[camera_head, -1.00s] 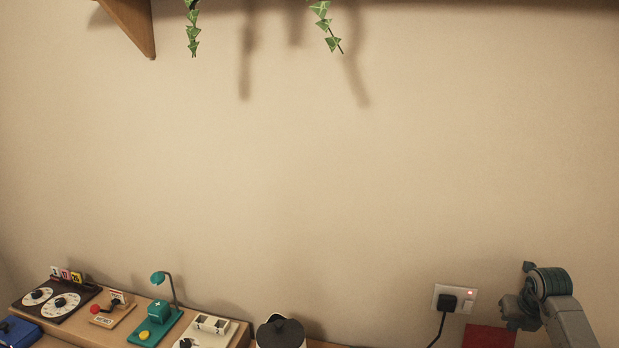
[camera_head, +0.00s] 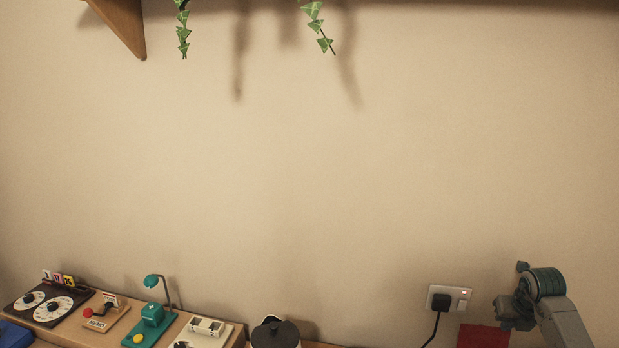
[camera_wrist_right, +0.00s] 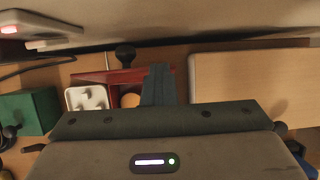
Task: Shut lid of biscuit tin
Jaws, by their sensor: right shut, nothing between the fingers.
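A red panel (camera_head: 483,337), which looks like the biscuit tin's raised lid, shows at the bottom right of the head view. In the right wrist view, the red edge (camera_wrist_right: 110,76) lies just left of my fingers, with a pale knobbed piece (camera_wrist_right: 87,97) and a round orange-brown piece beside it. My right gripper (camera_wrist_right: 158,72) is shut and empty, close to the red edge; whether it touches cannot be told. In the head view my right wrist stands beside the red panel. Most of the tin is hidden by my gripper body or out of frame. My left gripper is not in view.
A wall socket with a black plug (camera_head: 441,302) is left of my right arm. A dark-lidded pot (camera_head: 275,333) and several small devices stand along the left. In the wrist view, a green box (camera_wrist_right: 27,112) lies left and a pale wooden board (camera_wrist_right: 250,78) right.

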